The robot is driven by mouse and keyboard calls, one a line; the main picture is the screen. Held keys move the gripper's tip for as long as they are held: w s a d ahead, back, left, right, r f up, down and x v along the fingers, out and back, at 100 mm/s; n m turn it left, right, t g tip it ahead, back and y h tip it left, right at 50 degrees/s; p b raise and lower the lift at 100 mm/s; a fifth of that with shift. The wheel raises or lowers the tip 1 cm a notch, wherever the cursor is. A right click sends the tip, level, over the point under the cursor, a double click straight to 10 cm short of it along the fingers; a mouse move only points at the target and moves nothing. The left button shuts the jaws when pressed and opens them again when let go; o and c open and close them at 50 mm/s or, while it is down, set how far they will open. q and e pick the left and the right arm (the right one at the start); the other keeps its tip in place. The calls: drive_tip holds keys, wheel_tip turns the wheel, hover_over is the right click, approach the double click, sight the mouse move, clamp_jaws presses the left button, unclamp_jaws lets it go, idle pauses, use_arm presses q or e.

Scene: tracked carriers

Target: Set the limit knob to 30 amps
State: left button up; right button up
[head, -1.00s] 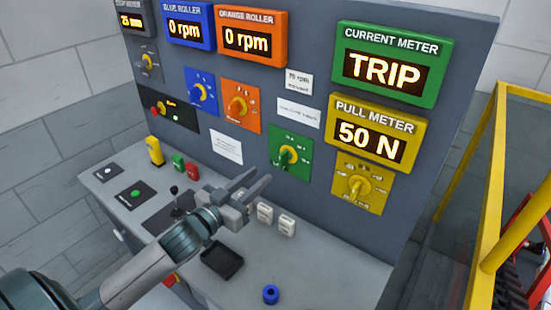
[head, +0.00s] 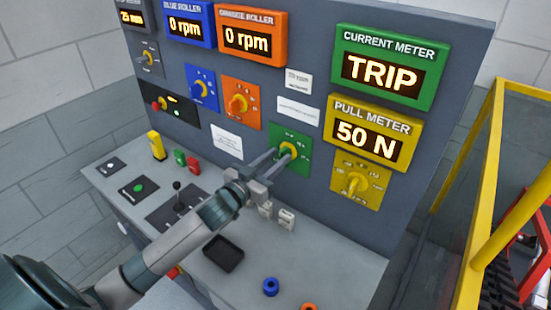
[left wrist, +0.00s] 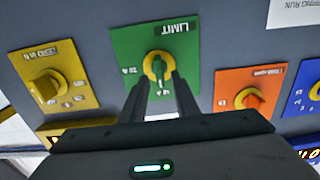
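The limit knob (head: 289,150) is a green pointer knob with a yellow ring on a green plate (head: 304,165) on the upright panel. It also shows in the left wrist view (left wrist: 158,67), on the plate labelled LIMIT. The scale numbers are too small to read surely. My left gripper (head: 278,158) is at the knob. In the left wrist view its fingers (left wrist: 161,84) stand apart, their tips reaching either side of the knob's lower part. I see no clear grip on it. The current meter (head: 382,73) above reads TRIP. My right gripper is not in view.
A yellow knob plate (head: 358,184) lies right of the green one, an orange one (head: 240,103) left. The desk holds a black tray (head: 223,253), white switches (head: 286,218), a joystick (head: 178,192) and a blue ring (head: 270,287). A yellow rail (head: 468,185) stands right.

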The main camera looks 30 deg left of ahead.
use_arm(q)
clamp_jaws()
drive_tip(key=shift+m, duration=0.3)
drive_tip(key=m+p, duration=0.1)
drive_tip(key=m, duration=0.2)
drive_tip(key=shift+d, duration=0.2)
drive_tip(key=m, duration=0.3)
drive_tip(key=shift+d+m, duration=0.1)
drive_tip(key=shift+m, duration=0.2)
drive_tip(key=m, duration=0.3)
drive_tip(key=m+p, duration=0.1)
drive_tip(key=m, duration=0.3)
drive_tip(key=f+m, duration=0.1)
drive_tip(key=m, duration=0.2)
drive_tip(key=shift+s+d+m, duration=0.1)
drive_tip(key=shift+d+m, duration=0.2)
drive_tip(key=shift+m, duration=0.1)
drive_tip(key=shift+f, duration=0.1)
